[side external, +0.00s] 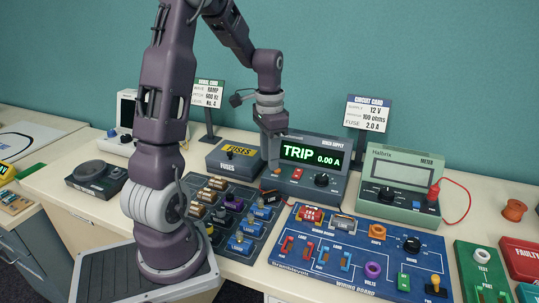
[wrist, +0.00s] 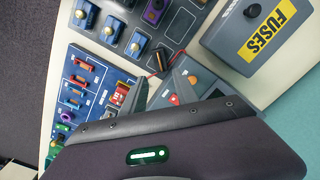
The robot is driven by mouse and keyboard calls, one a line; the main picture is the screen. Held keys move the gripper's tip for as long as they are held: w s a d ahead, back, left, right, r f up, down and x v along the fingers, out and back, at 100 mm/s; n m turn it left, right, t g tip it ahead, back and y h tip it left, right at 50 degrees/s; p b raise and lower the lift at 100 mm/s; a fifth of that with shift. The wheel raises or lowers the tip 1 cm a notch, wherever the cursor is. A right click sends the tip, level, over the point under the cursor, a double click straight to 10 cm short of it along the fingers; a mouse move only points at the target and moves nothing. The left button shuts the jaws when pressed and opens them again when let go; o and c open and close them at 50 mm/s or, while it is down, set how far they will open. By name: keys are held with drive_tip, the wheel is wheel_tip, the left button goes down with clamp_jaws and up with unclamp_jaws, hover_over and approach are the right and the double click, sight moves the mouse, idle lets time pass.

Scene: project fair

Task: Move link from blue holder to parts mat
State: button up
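My gripper (side external: 272,162) hangs over the back right of the dark component tray, in front of the bench supply. In the wrist view my gripper's two fingers (wrist: 162,84) stand apart with nothing seen between them. Several blue holders (side external: 240,243) line the right side of the tray; they also show in the wrist view (wrist: 112,31), with small pale metal pieces on them. I cannot tell which piece is the link. The dark tray (side external: 217,248) carries the holders; I cannot identify a separate parts mat with certainty.
The blue wiring board (side external: 345,268) lies right of the tray. Behind stand the fuses box (side external: 232,160), the bench supply (side external: 318,168) reading TRIP 0.00 A, and a green meter (side external: 403,180). Two cards (side external: 368,112) stand on posts. Tan holders (side external: 197,210) and a purple piece (side external: 234,205) share the tray.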

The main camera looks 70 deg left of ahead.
drive_tip(key=s+d+r+t+y, duration=0.1)
drive_tip(key=d+r+t, duration=0.1)
drive_tip(key=d+r, duration=0.65)
drive_tip(key=s+d+r+t+h, duration=0.1)
drive_tip(key=s+d+r+t, duration=0.2)
drive_tip(key=s+d, duration=0.9)
drive_tip(key=shift+d+r+t, duration=0.3)
drive_tip(key=shift+d, duration=0.9)
